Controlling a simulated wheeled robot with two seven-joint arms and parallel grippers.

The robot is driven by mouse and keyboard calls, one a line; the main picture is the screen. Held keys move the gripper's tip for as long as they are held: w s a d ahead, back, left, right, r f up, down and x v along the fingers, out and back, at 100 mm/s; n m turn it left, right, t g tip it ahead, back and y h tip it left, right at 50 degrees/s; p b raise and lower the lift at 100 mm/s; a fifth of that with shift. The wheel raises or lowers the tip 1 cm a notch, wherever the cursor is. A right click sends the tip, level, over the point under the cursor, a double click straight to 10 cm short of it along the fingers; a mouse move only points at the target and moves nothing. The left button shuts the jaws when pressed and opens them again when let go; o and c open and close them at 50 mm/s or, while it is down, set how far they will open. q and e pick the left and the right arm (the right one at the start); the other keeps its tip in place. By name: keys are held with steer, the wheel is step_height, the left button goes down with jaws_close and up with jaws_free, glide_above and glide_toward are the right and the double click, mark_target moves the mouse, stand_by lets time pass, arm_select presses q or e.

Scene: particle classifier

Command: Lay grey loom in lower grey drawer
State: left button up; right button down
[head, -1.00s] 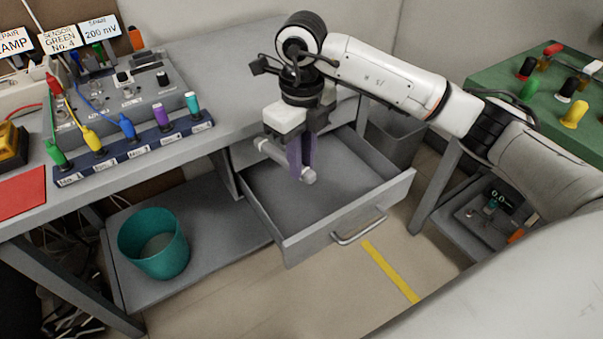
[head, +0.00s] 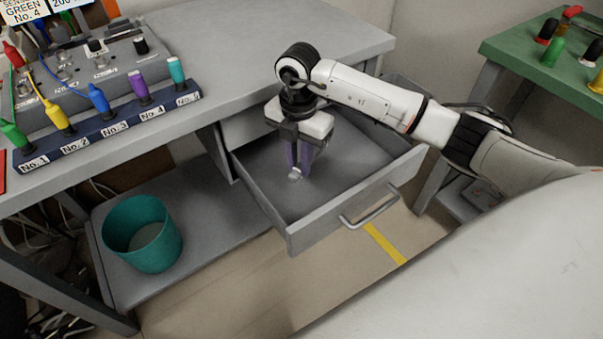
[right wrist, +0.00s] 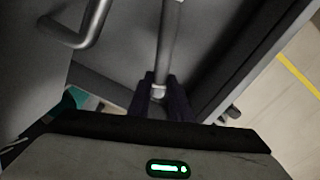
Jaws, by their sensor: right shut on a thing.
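The lower grey drawer (head: 318,229) stands pulled open under the bench in the head view. My right gripper (head: 299,168) points down inside the drawer's opening, with its fingers shut on the grey loom (head: 295,175). Only a pale end of the loom shows there; the fingers hide much of it. In the right wrist view the loom (right wrist: 168,45) is a thin grey rod with a lighter collar, running up from between the dark fingers (right wrist: 160,100). Whether it touches the drawer floor I cannot tell. My left gripper is not in view.
The bench top (head: 225,70) overhangs the drawer at the back. A teal bin (head: 142,255) stands on the lower shelf at left. A row of coloured plugs sits in a labelled rack (head: 105,130). A green table (head: 520,75) stands at right.

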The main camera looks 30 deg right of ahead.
step_height(320, 180, down, 8)
steer(key=shift+r+b, duration=0.1)
steer(key=shift+b, duration=0.75)
steer(key=shift+f, duration=0.2)
steer(key=c, duration=1.6)
jaws_free()
step_height(320, 180, up, 12)
steer(key=p, duration=0.3)
steer(key=shift+r, duration=0.2)
